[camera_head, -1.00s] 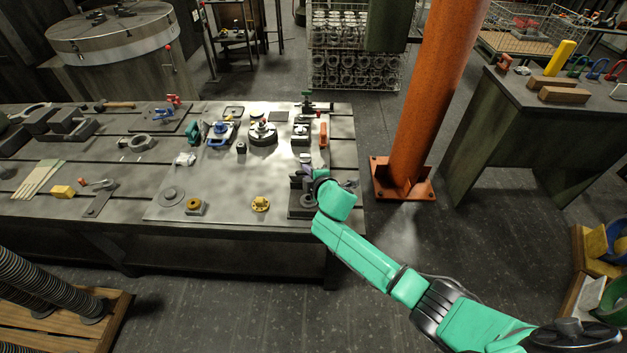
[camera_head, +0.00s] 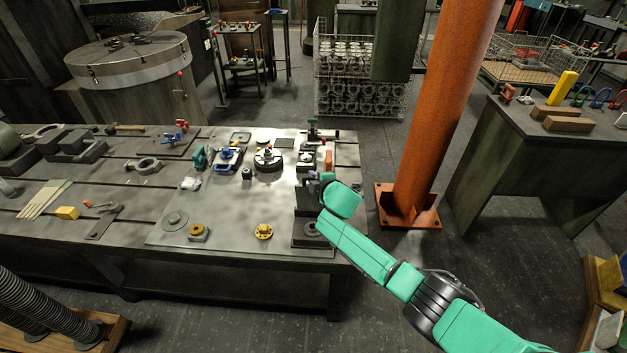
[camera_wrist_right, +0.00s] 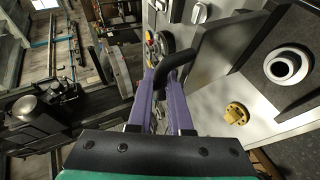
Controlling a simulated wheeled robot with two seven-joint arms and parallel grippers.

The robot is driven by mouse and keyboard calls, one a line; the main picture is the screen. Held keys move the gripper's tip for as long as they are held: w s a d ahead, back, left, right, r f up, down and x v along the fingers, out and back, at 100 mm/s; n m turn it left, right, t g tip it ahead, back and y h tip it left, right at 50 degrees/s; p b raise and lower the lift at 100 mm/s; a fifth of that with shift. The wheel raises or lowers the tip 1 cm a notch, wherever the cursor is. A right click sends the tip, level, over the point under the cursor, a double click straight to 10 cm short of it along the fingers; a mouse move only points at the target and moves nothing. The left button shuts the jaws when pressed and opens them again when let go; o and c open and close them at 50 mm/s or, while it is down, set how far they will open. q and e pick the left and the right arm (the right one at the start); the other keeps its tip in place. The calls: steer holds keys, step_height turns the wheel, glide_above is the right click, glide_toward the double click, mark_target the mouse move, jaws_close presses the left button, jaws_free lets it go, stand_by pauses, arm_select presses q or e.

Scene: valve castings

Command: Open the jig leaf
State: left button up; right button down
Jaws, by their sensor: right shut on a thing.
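The jig (camera_head: 299,240) sits at the right front corner of the steel table, partly behind my right arm. Its dark leaf (camera_head: 306,201) stands raised at the back of the base, and a round ring seat (camera_head: 312,229) shows uncovered in front of it. In the wrist view the leaf (camera_wrist_right: 228,45) is a grey plate standing up from the base, beside the pale-rimmed ring (camera_wrist_right: 288,66). My right gripper (camera_head: 324,180) has purple fingers, which show in the wrist view (camera_wrist_right: 166,90) shut on the leaf's black bar handle (camera_wrist_right: 184,60). My left gripper is out of view.
A yellow flanged part (camera_head: 264,232) and a brass ring on a block (camera_head: 198,232) lie left of the jig. Clamps and fixtures stand behind it, including a round fixture (camera_head: 268,160). An orange column (camera_head: 437,110) rises right of the table.

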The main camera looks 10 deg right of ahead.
steer(key=c, duration=1.1)
jaws_free()
steer(key=p+v, duration=0.1)
steer(key=v, duration=1.3)
steer(key=shift+s+r, duration=0.15)
steer(key=shift+s, duration=0.05)
